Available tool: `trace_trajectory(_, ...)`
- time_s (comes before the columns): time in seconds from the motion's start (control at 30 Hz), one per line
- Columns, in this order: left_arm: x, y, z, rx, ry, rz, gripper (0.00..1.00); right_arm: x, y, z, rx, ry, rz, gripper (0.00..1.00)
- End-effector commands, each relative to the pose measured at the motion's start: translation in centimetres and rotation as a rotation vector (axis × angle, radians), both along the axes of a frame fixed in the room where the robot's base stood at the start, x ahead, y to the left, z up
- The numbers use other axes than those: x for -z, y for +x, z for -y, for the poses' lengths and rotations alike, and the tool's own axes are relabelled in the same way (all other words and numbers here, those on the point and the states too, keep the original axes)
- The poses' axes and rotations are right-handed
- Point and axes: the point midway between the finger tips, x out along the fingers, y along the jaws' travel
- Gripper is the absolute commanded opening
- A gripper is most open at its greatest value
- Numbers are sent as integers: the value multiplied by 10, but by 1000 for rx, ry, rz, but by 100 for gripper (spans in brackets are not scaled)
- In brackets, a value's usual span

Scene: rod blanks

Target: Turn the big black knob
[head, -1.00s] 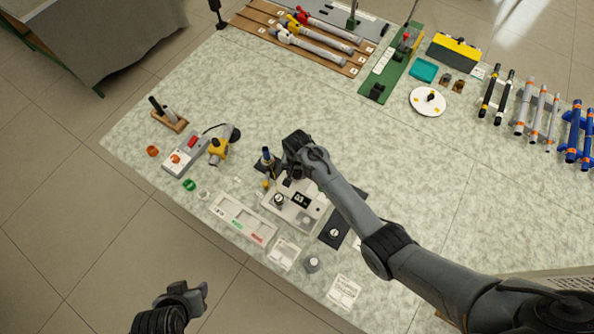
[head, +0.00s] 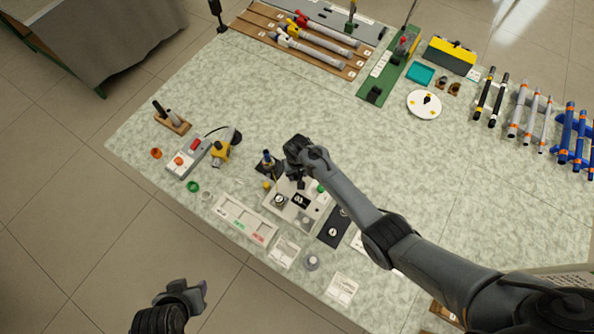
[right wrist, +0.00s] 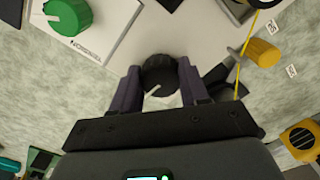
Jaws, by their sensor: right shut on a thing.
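The big black knob (right wrist: 158,72) shows in the right wrist view, standing on a white instrument box (right wrist: 140,42). My right gripper (right wrist: 160,88) has a finger on each side of the knob and is shut on it. In the head view, the right gripper (head: 297,172) is over the back of the white box (head: 283,212) and hides the knob. A green knob (right wrist: 68,14) sits on the same box, and it also shows in the head view (head: 320,187). My left gripper (head: 192,296) is off the table at the lower left; its opening is unclear.
A yellow-topped plug or knob (right wrist: 263,52) with a yellow cord is close to the right gripper. A white tray (head: 245,220) and a dark plate (head: 333,228) flank the box. A grey control box (head: 187,160) stands farther left.

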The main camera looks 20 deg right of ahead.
Motion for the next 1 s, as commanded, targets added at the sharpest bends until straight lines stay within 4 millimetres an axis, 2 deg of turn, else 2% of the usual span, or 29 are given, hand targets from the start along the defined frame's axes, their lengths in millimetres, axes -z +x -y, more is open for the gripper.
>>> trace_trajectory(0.2,-13,0,2,-6,-8,0,43,-2,0,1,-205,-1,-1,14)
trace_trajectory(0.5,-19,0,2,-5,-7,0,43,-1,1,3,-450,-2,-1,14)
trace_trajectory(0.7,-21,0,0,-1,-1,1,43,0,1,3,-560,0,0,14)
trace_trajectory(1.0,-21,0,-1,4,5,1,43,0,1,3,-635,0,0,14)
